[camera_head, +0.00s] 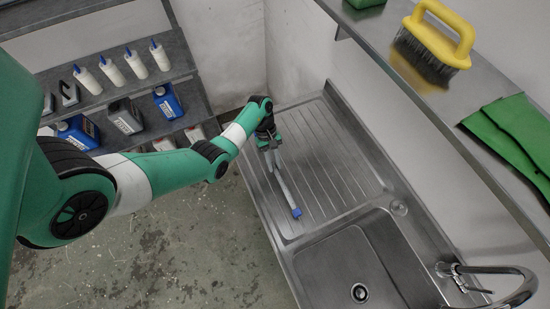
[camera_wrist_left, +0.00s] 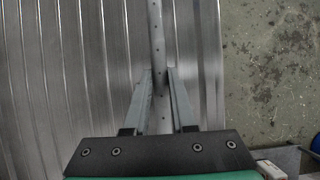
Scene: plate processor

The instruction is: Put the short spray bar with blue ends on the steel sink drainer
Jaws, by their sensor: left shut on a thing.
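The spray bar (camera_wrist_left: 155,35) is a thin grey rod with small holes. One blue end (camera_head: 296,213) shows in the head view, over the near part of the ridged steel drainer (camera_head: 335,170). My left gripper (camera_head: 274,158) is above the drainer's left part, and its fingers are shut on the bar. The left wrist view shows the bar running between the two fingers (camera_wrist_left: 159,85), with the ridges of the drainer beneath. I cannot tell whether the bar touches the drainer. The bar's other end is hidden. My right gripper is not in view.
The sink basin (camera_head: 335,268) and tap (camera_head: 500,272) are at the near right. A wall shelf (camera_head: 455,110) on the right holds a yellow brush (camera_head: 437,42) and green gloves (camera_head: 515,135). Shelves (camera_head: 110,90) with bottles stand at left. The drainer's right part is clear.

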